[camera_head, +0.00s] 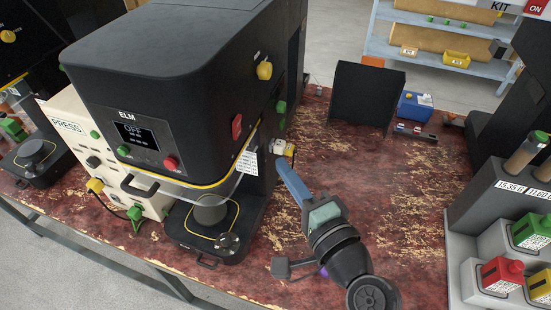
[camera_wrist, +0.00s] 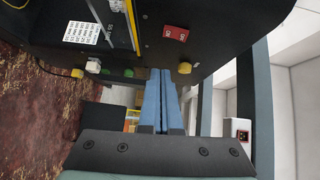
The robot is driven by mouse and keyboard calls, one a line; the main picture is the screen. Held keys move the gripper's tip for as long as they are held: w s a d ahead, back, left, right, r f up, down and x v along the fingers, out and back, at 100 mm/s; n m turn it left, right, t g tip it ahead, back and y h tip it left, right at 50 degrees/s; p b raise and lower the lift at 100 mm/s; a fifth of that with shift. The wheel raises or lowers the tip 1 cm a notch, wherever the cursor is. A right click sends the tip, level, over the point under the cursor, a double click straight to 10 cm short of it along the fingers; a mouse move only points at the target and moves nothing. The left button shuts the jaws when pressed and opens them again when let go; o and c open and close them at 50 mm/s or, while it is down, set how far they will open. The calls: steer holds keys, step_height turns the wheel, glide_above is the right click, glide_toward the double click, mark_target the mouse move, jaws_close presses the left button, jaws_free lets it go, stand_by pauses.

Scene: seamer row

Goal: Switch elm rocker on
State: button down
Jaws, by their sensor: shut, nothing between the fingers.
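The ELM machine (camera_head: 185,60) is a large black unit on the left of the bench. Its front display (camera_head: 138,134) reads OFF. A red rocker (camera_head: 237,126) sits on its right side face near the front. It looks like the red lettered switch (camera_wrist: 176,33) in the wrist view, whose position I cannot tell. My gripper (camera_head: 279,163) is right of that side face and lower in the picture than the rocker, apart from it. Its blue fingers (camera_wrist: 160,72) are shut and empty, with the red switch just above their tips in the wrist view.
A yellow knob (camera_head: 264,69) and a green knob (camera_head: 281,107) are on the same side face. White and yellow fittings (camera_head: 282,148) are close to my fingertips. A black panel (camera_head: 365,95) and a blue box (camera_head: 414,107) stand behind. The bench's middle right is clear.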

steer(key=v, duration=0.2)
steer(key=b+v, duration=0.1)
steer(key=v, duration=0.1)
steer(key=shift+a+f, duration=0.2)
steer(key=shift+f, duration=0.15)
steer(key=shift+s, duration=0.1)
